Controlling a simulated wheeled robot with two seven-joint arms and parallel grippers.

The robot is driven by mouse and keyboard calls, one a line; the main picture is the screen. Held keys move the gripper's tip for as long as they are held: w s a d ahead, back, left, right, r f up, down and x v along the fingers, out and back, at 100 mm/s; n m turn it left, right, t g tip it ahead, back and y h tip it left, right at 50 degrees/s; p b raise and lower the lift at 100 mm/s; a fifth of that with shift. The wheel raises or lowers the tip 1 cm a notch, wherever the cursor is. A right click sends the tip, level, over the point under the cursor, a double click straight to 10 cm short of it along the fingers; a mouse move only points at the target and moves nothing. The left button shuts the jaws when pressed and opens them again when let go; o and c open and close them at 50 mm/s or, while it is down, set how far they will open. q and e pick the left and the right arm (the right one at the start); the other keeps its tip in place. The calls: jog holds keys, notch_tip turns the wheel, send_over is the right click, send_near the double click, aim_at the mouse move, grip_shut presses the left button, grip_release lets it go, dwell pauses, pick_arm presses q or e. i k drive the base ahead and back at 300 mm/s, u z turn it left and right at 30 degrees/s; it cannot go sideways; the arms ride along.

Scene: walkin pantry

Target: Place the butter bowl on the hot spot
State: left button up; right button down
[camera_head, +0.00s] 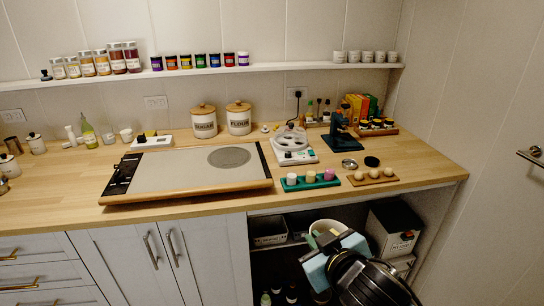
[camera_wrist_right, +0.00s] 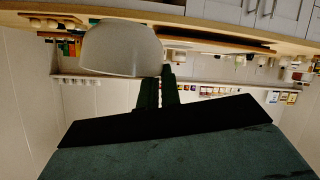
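The butter bowl, a plain pale bowl (camera_head: 327,228), is in front of the counter's edge at the open shelf bay. In the right wrist view the bowl (camera_wrist_right: 120,50) is large, and that picture is upside down. My right gripper (camera_head: 338,244) holds the bowl at its rim, with the fingers (camera_wrist_right: 160,88) close together at the bowl's wall. The hot spot is a dark grey disc (camera_head: 229,156) on the right part of the pale warming plate (camera_head: 170,172), and it is bare. My left gripper is not in view.
A teal tray with cups (camera_head: 310,182) and a wooden egg holder (camera_head: 370,177) sit right of the plate at the front. A white scale-like device (camera_head: 292,147) and two canisters (camera_head: 238,118) stand behind. The counter edge (camera_head: 420,185) lies between bowl and plate.

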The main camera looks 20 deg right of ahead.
aim_at(230, 158)
jog(key=z, duration=0.15)
jog(key=i, duration=1.65)
